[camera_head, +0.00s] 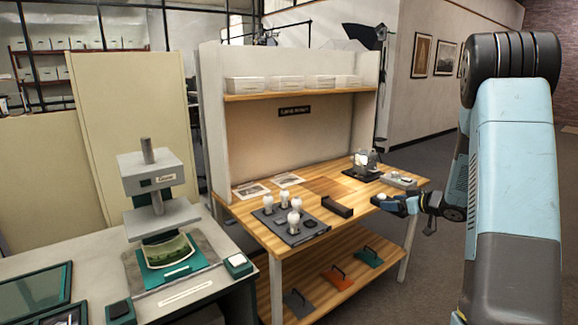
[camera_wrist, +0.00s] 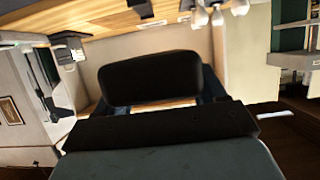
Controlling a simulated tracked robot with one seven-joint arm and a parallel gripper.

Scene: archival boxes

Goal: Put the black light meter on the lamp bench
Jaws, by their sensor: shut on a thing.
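The black light meter (camera_wrist: 150,78) fills the middle of the wrist view as a dark, rounded block between my fingers. My gripper (camera_wrist: 155,100) is shut on it. In the head view my gripper (camera_head: 392,203) is at the right front edge of the lamp bench (camera_head: 322,184), and the meter is hard to make out against the dark fingers. The bench has a wooden top, a back panel with a dark sign, and an upper shelf. I cannot tell how high the meter is above the top.
On the bench are a dark tray (camera_head: 290,239) with several white bulbs, a black block (camera_head: 337,206), a glass-covered device (camera_head: 366,163) and a grey tray (camera_head: 398,180). Bare wood shows between them. A grey press-like stand (camera_head: 157,187) is on the left table.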

